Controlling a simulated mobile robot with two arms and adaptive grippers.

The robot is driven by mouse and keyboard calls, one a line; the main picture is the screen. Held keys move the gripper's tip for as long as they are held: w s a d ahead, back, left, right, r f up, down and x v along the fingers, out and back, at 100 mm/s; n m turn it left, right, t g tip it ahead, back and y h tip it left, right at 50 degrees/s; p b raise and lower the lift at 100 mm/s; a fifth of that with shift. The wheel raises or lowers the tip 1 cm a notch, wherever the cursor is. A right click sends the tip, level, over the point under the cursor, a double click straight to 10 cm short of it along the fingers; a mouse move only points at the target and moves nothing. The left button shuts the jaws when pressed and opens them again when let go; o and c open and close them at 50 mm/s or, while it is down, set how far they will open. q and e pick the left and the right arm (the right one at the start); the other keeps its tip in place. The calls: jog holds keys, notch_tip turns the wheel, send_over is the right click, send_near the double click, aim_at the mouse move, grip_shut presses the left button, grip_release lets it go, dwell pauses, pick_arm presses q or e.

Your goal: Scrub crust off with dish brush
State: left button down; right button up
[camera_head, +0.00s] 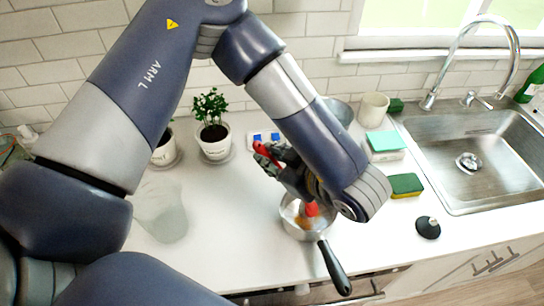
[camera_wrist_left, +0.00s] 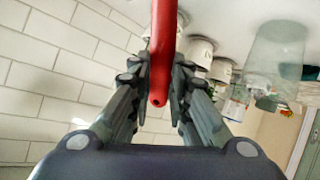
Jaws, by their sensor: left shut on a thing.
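The red dish brush (camera_head: 311,209) has its lower end inside a small metal pan (camera_head: 290,228) on the white counter. The pan's black handle (camera_head: 336,270) points toward the counter's front edge. A brownish patch shows on the pan's inside beside the brush; my arm hides part of the pan. My left gripper (camera_head: 276,161) is shut on the brush's handle, above the pan. In the left wrist view, the red handle (camera_wrist_left: 162,50) runs between the two fingers of the gripper (camera_wrist_left: 158,88). My right gripper is not in view.
A sink (camera_head: 480,150) with a tall faucet (camera_head: 470,50) lies at the right. Sponges (camera_head: 406,185), a cup (camera_head: 373,109) and a black stopper-like item (camera_head: 427,228) stand near it. Potted plants (camera_head: 213,130) and a clear container (camera_head: 160,212) stand left. The front counter is mostly clear.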

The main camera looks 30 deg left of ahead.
pick_arm(q)
jog(key=shift+f+b, duration=0.3)
jog(key=shift+b, duration=0.05)
dwell(0.5)
jog(key=shift+f+b, duration=0.25)
jog(key=shift+b, duration=0.1)
jog(key=shift+f+b, duration=0.45)
jog(key=shift+b, duration=0.05)
jog(key=shift+w+a, duration=0.1)
dwell(0.4)
